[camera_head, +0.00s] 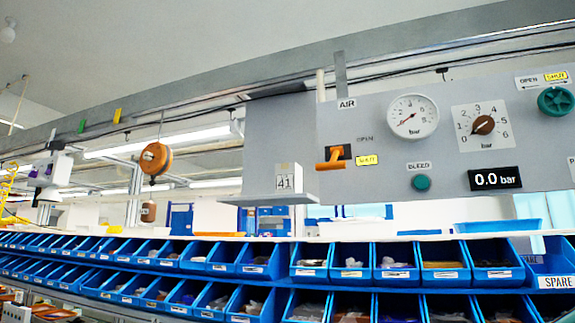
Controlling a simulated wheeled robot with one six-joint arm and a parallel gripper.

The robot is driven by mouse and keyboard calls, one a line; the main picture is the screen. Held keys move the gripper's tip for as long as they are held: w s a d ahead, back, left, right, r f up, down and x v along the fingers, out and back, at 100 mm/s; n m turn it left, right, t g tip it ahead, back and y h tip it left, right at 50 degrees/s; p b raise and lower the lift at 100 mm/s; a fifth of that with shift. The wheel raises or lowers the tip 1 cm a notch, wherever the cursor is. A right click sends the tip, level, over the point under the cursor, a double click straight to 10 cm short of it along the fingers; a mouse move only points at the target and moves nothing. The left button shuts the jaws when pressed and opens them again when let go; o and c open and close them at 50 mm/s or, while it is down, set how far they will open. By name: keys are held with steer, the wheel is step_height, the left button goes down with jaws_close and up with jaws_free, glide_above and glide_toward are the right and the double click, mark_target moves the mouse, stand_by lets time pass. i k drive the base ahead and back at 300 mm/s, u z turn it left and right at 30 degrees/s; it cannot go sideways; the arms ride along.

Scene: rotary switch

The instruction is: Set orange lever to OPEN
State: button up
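The orange lever (332,160) is on the grey panel (365,105), under the AIR label (346,104). Its handle lies about level and sticks out to the left from a dark mount. To its right are a plain OPEN label (365,139) and, lower, a yellow-highlighted SHUT label (367,160). The digital display (494,179) reads 0.0 bar. My gripper is not in view.
The panel also holds a round gauge (412,116), a brown knob (483,124) on a numbered dial, a green BLEED button (421,183) and a green valve wheel (555,101). A grey box (270,150) stands left of the lever. Blue bins (398,280) line the shelves below.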

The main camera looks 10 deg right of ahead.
mark_target(335, 152)
steer(key=u, duration=0.55)
steer(key=k, duration=1.3)
steer(key=u, duration=0.7)
steer(key=i, duration=0.8)
steer(key=z, duration=0.5)
steer(key=i, duration=1)
steer(key=z, duration=0.65)
